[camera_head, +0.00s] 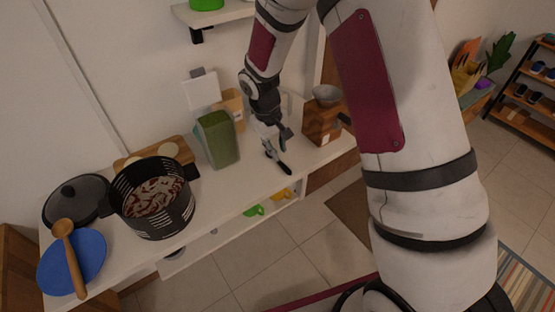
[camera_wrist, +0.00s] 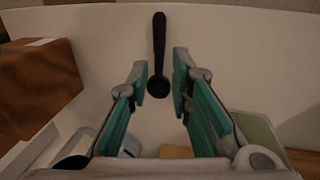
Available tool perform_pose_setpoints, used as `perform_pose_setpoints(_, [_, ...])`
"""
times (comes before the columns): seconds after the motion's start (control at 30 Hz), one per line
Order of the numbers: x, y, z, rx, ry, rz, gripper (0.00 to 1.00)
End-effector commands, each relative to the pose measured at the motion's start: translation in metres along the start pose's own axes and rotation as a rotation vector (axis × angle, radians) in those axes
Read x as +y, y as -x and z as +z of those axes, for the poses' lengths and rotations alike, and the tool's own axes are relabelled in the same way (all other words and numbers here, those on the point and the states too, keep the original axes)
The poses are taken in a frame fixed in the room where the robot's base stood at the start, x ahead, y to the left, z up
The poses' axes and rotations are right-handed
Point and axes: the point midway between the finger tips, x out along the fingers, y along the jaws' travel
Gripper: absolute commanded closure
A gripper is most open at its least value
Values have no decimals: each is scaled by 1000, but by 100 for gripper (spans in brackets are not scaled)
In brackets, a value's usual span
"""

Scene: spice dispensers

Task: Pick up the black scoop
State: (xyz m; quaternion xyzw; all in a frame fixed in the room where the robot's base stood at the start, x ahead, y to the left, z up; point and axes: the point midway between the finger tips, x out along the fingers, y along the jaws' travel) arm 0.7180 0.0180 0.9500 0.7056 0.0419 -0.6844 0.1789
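The black scoop (camera_wrist: 159,50) lies on the white counter, its round bowl towards my gripper and its handle pointing away. In the head view its dark handle (camera_head: 284,167) shows near the counter's front edge. My gripper (camera_wrist: 160,76) is open, with its two teal-padded fingers on either side of the scoop's bowl in the wrist view. A gap shows on both sides of the scoop, so nothing is held. In the head view my gripper (camera_head: 272,148) points down at the counter close to the scoop. I cannot tell the exact height of the fingertips over it.
A wooden box (camera_head: 322,124) with a grey bowl (camera_head: 327,94) stands right of my gripper. A green container (camera_head: 218,139) stands to its left. Further left are a black strainer pot (camera_head: 153,212), a lidded pan (camera_head: 75,198) and a blue plate (camera_head: 93,248) with a wooden spoon (camera_head: 70,255).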

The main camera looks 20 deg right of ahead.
Motion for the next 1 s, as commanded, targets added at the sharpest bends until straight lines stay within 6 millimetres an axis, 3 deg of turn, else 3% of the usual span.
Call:
perform_pose_setpoints(0.27, [0, -20, 2, -2, 0, 0, 80])
perform_pose_setpoints(0.6, [1, -60, 5, -1, 1, 0, 80])
perform_pose_setpoints(0.9, [1, -65, 4, 1, 0, 0, 80])
perform_pose_setpoints(1.0, [1, -65, 4, 1, 0, 0, 100])
